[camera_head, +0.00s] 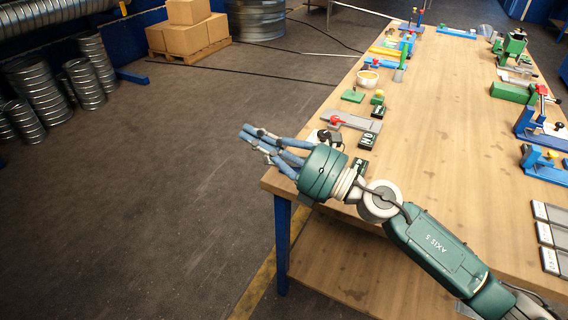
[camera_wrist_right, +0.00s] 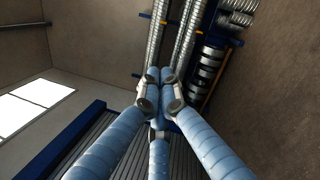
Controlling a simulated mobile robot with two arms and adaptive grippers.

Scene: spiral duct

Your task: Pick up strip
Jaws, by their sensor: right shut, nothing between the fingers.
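My right gripper (camera_head: 252,134) reaches out past the left edge of the table, in the air above the floor side. Its blue fingers are shut and empty; the right wrist view also shows them closed together (camera_wrist_right: 160,88). Several flat grey strips (camera_head: 552,234) with white ends lie side by side at the right edge of the head view, far from the gripper. A grey flat bar (camera_head: 362,122) with a red handle lies on the table beyond the gripper. I cannot tell which of these is the strip. My left gripper is not in view.
The wooden table (camera_head: 440,150) has a clear middle. Small green blocks, black labelled blocks (camera_head: 366,141) and a round bowl (camera_head: 367,79) line its left side. Blue clamps (camera_head: 541,128) and a green block (camera_head: 512,93) line its right side. Boxes and duct coils stand behind.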

